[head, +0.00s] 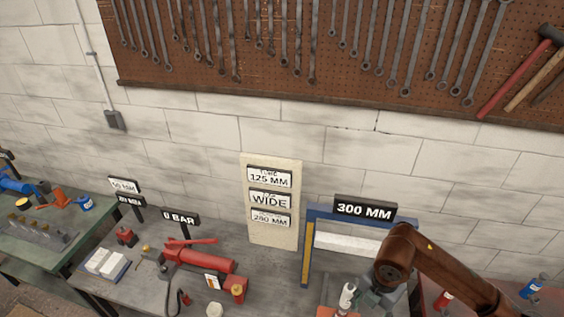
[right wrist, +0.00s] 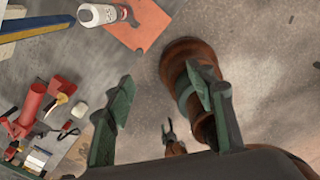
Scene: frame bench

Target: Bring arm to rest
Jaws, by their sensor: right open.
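My brown right arm reaches in from the right in the head view. Its grey-green right gripper (head: 376,297) is over the bench near a white bottle (head: 347,298), partly hidden by the arm. In the right wrist view, the two green fingers of this gripper (right wrist: 162,103) stand wide apart with nothing held between them. Brown parts of my own body show beyond the right finger. A small dark pronged end on a brown link, seemingly my left gripper (right wrist: 170,132), shows far below between the fingers, too small to read. My left arm does not show in the head view.
A blue frame (head: 308,248) with a "300 MM" sign stands behind the right gripper. A red pump (head: 205,262) and a white block (head: 107,264) are on the bench left of it. A sign board (head: 270,236) leans at the wall. Bare floor (right wrist: 265,70) shows at right in the wrist view.

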